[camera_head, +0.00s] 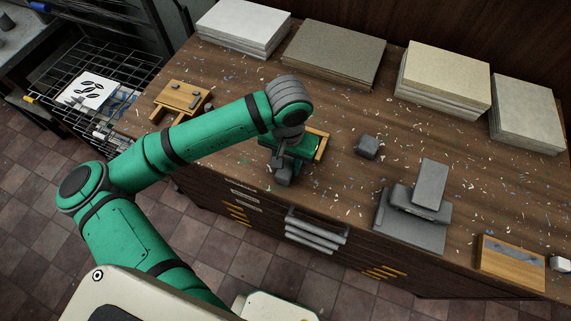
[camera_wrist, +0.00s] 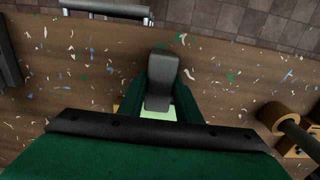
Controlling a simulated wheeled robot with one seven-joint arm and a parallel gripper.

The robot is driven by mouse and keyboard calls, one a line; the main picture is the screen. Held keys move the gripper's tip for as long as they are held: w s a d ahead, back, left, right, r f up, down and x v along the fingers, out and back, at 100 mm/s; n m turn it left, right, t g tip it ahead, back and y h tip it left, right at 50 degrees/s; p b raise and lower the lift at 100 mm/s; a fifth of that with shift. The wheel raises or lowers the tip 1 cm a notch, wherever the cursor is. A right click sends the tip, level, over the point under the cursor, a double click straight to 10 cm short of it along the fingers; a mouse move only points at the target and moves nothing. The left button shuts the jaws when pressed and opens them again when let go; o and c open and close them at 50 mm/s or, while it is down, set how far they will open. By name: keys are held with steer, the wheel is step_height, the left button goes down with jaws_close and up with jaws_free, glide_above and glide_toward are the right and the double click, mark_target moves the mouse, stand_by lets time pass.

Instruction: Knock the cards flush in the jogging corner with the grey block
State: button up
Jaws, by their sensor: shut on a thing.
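My gripper (camera_head: 284,166) is over the front part of the bench, left of its middle. In the wrist view, its green fingers (camera_wrist: 163,88) are shut on the grey block (camera_wrist: 162,80), which stands out past the fingertips. The jogging corner (camera_head: 321,148) shows as a light wooden edge just right of my gripper, mostly hidden by my arm. In the wrist view, a pale green patch (camera_wrist: 160,115), likely the cards, lies just behind the block. I cannot tell whether the block touches the cards or how evenly they lie.
A small dark block (camera_head: 368,147) lies to the right. A grey press-like stand (camera_head: 410,235) is farther right, near a wooden box (camera_head: 512,262). Paper stacks (camera_head: 335,55) line the back. A wooden stand (camera_head: 182,98) is at the left. Paper scraps litter the bench.

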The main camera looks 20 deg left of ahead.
steer(key=shift+w+a, duration=0.1)
steer(key=shift+w, duration=0.85)
steer(key=shift+s, duration=0.1)
steer(key=shift+s, duration=0.5)
steer(key=shift+r, duration=3.55)
